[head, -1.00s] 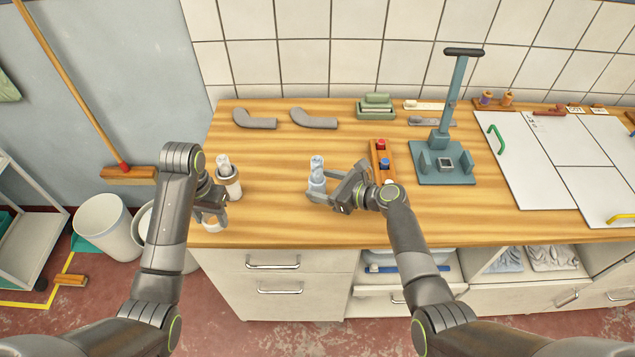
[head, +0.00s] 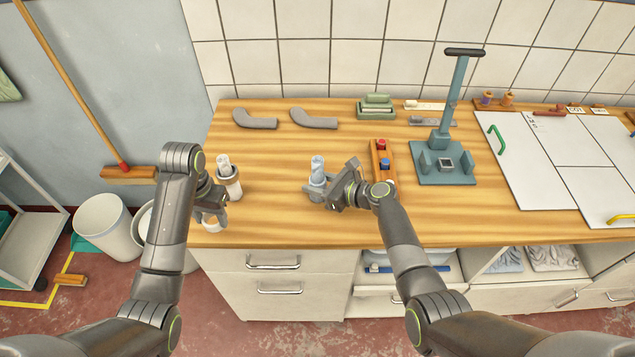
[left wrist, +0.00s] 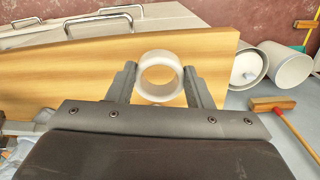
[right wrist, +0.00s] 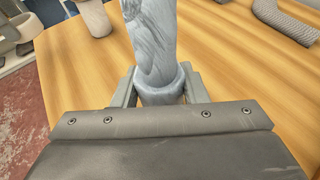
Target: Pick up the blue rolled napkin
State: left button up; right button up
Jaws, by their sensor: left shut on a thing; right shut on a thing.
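The blue rolled napkin (head: 317,168) stands upright toward the front of the wooden counter, and its pale blue shaft rises large in the right wrist view (right wrist: 152,45). A smooth blue-grey band (right wrist: 161,88) surrounds its lower part. My right gripper (head: 320,191) is shut on it low down, one finger on each side at the band. Its bottom is hidden, so I cannot tell whether it touches the counter. My left gripper (head: 210,216) is shut on a white ring (left wrist: 160,77) at the counter's front left edge.
An orange tray (head: 380,160) with red and blue pieces lies right of my right gripper. A teal press stand (head: 446,172) is further right. Counter between my grippers is clear.

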aim_at(317, 160)
notch_tip(317, 160, up, 10)
dwell(0.7)
jog(key=shift+f, duration=0.1)
notch_tip(317, 160, down, 7)
jog(key=shift+r, duration=0.1)
dwell(0.3)
jog(key=shift+f, duration=1.35)
jog(key=shift+f, duration=0.1)
jog(key=o, duration=0.8)
jog(key=shift+c, duration=0.2)
